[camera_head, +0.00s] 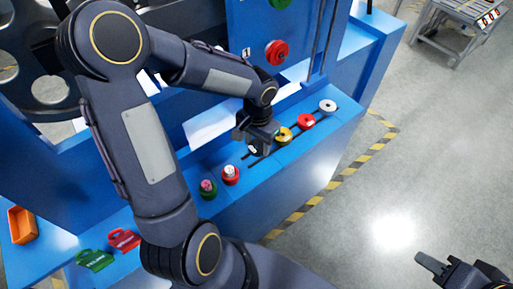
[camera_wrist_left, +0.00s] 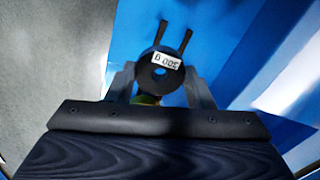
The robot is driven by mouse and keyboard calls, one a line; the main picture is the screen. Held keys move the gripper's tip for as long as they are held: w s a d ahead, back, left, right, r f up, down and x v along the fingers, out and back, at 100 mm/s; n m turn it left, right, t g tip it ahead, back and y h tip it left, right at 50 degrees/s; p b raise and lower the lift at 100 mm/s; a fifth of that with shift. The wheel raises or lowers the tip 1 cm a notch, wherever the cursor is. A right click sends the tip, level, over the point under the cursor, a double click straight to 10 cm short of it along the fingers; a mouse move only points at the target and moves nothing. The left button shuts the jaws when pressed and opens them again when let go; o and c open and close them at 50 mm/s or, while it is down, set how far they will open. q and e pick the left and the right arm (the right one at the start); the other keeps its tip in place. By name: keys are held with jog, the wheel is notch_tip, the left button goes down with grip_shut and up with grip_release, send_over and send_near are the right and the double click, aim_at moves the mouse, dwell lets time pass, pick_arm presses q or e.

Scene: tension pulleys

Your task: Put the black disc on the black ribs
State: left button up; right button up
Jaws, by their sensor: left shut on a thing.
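The black disc (camera_wrist_left: 160,72), with a white label reading B 005, is between the fingers of my left gripper (camera_wrist_left: 160,82) in the wrist view. The gripper is shut on it. In the head view the left gripper (camera_head: 262,141) is over the blue ledge, and the disc (camera_head: 254,149) shows partly below it. Two black ribs (camera_wrist_left: 186,41) stick out beyond the disc's edge in the wrist view. I cannot tell whether the disc touches them. In the head view the black ribs (camera_head: 262,158) run along the ledge. My right gripper (camera_head: 444,265) is at the lower right, away from the ledge; its opening is unclear.
Yellow (camera_head: 284,135), red (camera_head: 305,122) and white (camera_head: 327,106) discs stand in a row right of the left gripper. A red disc (camera_head: 276,52) hangs on the blue panel. An orange bin (camera_head: 22,225) is far left.

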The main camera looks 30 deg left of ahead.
aim_at(257, 143)
pick_arm(q)
jog(key=shift+w+a+f, duration=0.2)
jog(key=shift+a+f, duration=0.1)
jog(key=shift+f, duration=0.15)
notch_tip(257, 143, down, 3)
jog(key=shift+w+a+f+b, duration=0.1)
jog(key=shift+f+b, duration=0.05)
jog(key=shift+b, duration=0.15)
jog(key=shift+f, duration=0.2)
jog(key=o, duration=1.2)
jog(key=shift+r, duration=0.15)
